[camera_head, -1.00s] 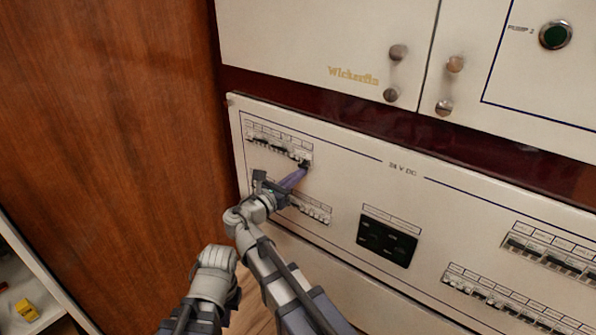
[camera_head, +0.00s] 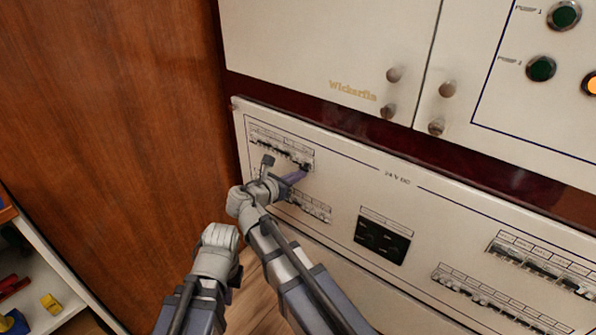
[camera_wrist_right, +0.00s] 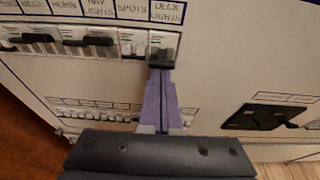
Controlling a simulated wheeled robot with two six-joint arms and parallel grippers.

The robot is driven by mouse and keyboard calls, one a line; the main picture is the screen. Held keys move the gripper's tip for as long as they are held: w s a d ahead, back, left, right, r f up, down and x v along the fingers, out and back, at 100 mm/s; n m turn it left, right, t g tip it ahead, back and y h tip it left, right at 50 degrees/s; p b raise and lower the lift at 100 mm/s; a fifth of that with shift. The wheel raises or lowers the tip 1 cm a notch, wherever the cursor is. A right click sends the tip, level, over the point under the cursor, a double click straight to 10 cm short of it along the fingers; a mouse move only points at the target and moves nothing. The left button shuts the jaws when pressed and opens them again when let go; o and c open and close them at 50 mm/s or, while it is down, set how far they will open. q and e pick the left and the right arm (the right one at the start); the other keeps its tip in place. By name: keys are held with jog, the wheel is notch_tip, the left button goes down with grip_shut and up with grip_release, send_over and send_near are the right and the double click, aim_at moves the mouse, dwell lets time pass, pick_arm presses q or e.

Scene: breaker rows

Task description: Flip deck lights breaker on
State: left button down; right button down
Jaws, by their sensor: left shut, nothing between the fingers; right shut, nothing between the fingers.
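The deck lights breaker (camera_wrist_right: 162,46) is at the right end of the upper left breaker row, under its "DECK LIGHTS" label. Its dark lever (camera_wrist_right: 160,65) sits low, lower than the dark levers to its left. My right gripper (camera_wrist_right: 160,76) is shut, with its purple fingertips at the lower edge of that lever; I cannot tell whether they touch it. In the head view, the right gripper (camera_head: 303,173) reaches the right end of the same row (camera_head: 282,146), partly covering it. My left arm (camera_head: 216,252) shows at lower left; its gripper fingers cannot be seen.
Neighbouring breakers (camera_wrist_right: 100,42) stand close on the left. A lower breaker row (camera_head: 311,207) lies below my right gripper, and a dark socket block (camera_head: 381,240) is to the right. More breaker rows (camera_head: 540,262) are further right. A wooden wall (camera_head: 120,130) bounds the left.

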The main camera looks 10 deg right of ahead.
aim_at(304, 167)
notch_tip(304, 167, up, 3)
jog(key=g+y+p, duration=0.2)
jog(key=y+p, duration=0.1)
jog(key=p, duration=0.6)
jog(key=shift+f+g, duration=0.15)
jog(key=shift+g, duration=0.25)
jog(key=shift+f, duration=0.35)
jog(key=shift+r, duration=0.1)
jog(key=shift+r+p, duration=0.7)
jog(key=shift+r, duration=0.05)
